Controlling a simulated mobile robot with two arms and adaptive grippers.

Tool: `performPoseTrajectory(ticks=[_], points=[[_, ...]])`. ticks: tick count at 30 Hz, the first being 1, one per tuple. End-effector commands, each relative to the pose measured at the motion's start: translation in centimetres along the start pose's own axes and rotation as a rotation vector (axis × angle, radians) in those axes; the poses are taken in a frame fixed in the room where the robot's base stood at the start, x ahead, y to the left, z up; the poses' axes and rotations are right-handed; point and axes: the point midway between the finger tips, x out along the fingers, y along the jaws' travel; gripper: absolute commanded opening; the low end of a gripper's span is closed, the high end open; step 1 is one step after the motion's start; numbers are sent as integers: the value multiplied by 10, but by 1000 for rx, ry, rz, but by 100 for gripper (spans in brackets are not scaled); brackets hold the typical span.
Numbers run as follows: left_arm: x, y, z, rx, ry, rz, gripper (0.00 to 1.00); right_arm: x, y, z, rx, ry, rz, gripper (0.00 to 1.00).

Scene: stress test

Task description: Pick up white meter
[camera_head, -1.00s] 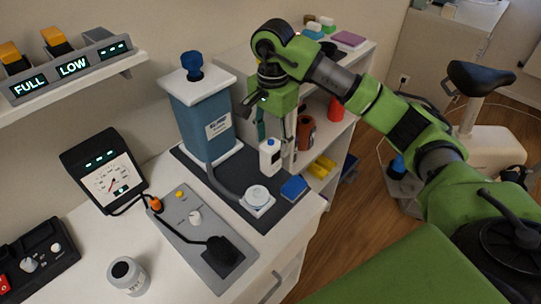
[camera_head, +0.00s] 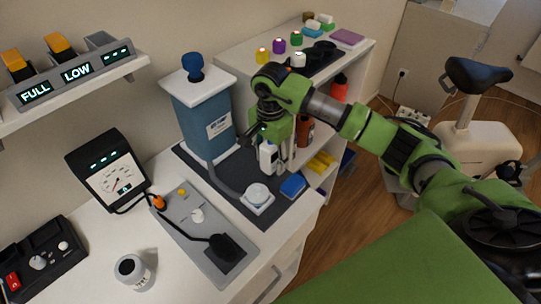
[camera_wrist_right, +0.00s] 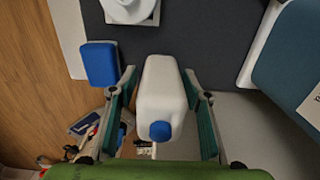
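A black meter with a white dial face (camera_head: 115,179) stands at the left of the counter. A small white bottle with a blue cap (camera_head: 267,157) stands on the dark mat beside the blue tank. My right gripper (camera_head: 279,160) is lowered over this bottle. In the right wrist view, the bottle (camera_wrist_right: 162,92) is between the two teal fingers of the right gripper (camera_wrist_right: 163,125). A gap shows on each side, so the gripper is open. My left gripper is not in view.
The blue tank (camera_head: 208,124) stands close behind the bottle. A white jar (camera_head: 134,271) stands at the counter front. A shelf unit (camera_head: 232,52) is behind.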

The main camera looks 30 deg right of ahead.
Motion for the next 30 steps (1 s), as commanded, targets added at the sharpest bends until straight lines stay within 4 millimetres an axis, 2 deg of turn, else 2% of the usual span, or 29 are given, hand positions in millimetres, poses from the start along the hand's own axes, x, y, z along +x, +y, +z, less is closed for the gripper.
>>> performPoseTrajectory(ticks=[1,3,4,14,20,24,30], points=[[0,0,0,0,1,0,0,0,0,0,0,0,0,28],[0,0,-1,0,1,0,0,0,0,0,0,0,0,10],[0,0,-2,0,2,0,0,0,0,0,0,0,0,4],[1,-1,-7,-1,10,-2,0,-1,0,0,0,0,-1,4],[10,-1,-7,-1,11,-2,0,-11,-1,0,-1,1,-5,4],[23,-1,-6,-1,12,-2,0,-29,-2,-1,0,2,-6,4],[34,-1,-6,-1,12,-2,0,-68,31,5,-2,4,-7,4]])
